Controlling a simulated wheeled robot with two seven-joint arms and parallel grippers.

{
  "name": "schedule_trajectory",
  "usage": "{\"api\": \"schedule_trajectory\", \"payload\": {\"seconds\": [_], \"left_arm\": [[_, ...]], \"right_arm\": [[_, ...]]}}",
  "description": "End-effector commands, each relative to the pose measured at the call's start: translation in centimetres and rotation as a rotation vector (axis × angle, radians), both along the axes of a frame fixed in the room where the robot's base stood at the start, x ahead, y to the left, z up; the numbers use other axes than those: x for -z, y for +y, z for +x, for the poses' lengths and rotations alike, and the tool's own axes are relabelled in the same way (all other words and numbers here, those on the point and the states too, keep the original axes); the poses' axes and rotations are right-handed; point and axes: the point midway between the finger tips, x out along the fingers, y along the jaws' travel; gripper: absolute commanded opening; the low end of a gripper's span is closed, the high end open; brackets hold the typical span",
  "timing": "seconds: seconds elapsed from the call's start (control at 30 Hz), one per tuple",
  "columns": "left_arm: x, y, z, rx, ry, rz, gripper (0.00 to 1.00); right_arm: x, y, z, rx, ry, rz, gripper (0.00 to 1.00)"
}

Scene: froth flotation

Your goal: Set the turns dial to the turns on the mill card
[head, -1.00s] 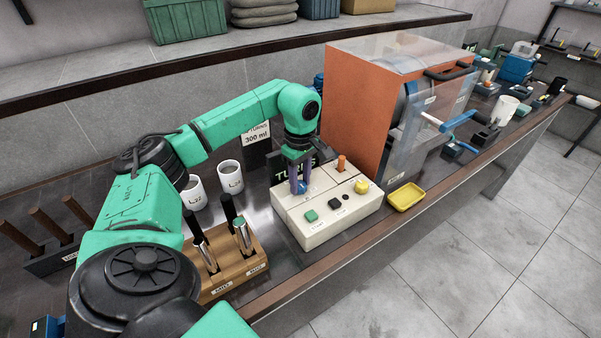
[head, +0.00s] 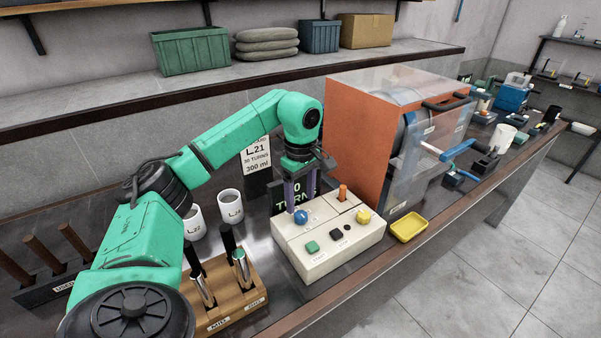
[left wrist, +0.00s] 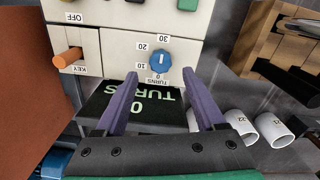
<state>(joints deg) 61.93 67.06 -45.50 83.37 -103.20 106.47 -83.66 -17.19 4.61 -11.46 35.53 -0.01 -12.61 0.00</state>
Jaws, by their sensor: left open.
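The blue turns dial (head: 301,216) sits on the cream control box (head: 330,262). In the left wrist view the dial (left wrist: 161,62) is ringed by the marks 0, 10, 20 and 30; its pointer is too small to read surely. The dark display (left wrist: 135,105) reads 0 TURNS. The mill card (head: 257,157) behind the box reads L21, 30 TURNS, 300 ml. My left gripper (head: 300,200) is open and empty, its purple fingers pointing down just above and behind the dial, apart from it. In the left wrist view the dial lies just beyond the left gripper's fingertips (left wrist: 160,76).
The box also carries an orange key (head: 342,193), a yellow knob (head: 363,216), a green button (head: 312,247) and a black button. The orange mill housing (head: 355,135) stands close on the right. White mugs (head: 230,206), a wooden tool block (head: 232,307) and a yellow tray (head: 409,228) are near.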

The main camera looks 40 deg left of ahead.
Motion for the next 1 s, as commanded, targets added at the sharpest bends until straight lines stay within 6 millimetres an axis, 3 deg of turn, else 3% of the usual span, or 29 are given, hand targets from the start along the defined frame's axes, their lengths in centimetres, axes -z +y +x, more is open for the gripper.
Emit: {"api": "schedule_trajectory", "payload": {"seconds": [0.13, 0.2, 0.3, 0.43, 1.0], "left_arm": [[-4.6, 0.0, 0.1, 0.0, -0.009, -0.002, 0.71], [-7.4, 0.1, 0.0, -0.001, -0.007, 0.001, 0.71], [-9.5, 0.1, 0.0, -0.002, -0.006, 0.001, 0.71], [-10.4, 0.1, 0.0, -0.001, -0.004, 0.001, 0.71], [-10.2, 0.1, 0.0, -0.001, -0.003, 0.0, 0.71]], "right_arm": [[0.6, 0.0, 0.0, 0.0, 0.0, 0.0, 0.58], [-1.3, 0.0, 0.0, 0.0, 0.0, 0.001, 0.58], [-2.4, 0.0, 0.0, 0.0, 0.0, 0.001, 0.58], [-2.9, 0.0, 0.0, 0.0, 0.0, 0.001, 0.58], [-2.7, 0.1, 0.0, 0.001, -0.001, 0.001, 0.58]]}}
